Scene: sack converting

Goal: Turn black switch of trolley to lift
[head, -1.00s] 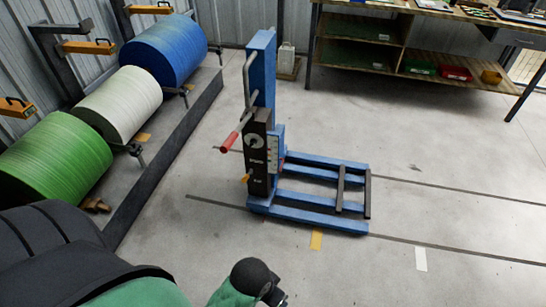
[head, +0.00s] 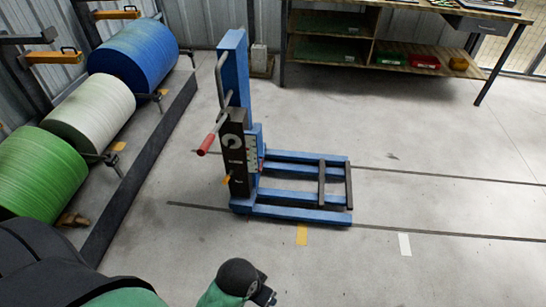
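The blue trolley (head: 234,70) stands upright on the floor in the middle of the head view, its low fork frame (head: 300,213) reaching to the right. A dark control panel (head: 236,155) on its mast carries a round pale dial and small lettering too small to read. A small orange-yellow part (head: 227,180) sticks out low on the panel's left side. I cannot make out which part is the black switch. A crank with a red grip (head: 206,145) juts out to the left. Part of my own arm shows at the bottom, well short of the trolley. Neither gripper's fingers can be seen.
Blue (head: 134,54), white (head: 90,112) and green (head: 40,172) rolls line the left wall behind a dark floor rail (head: 140,170). The floor right of the trolley is clear.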

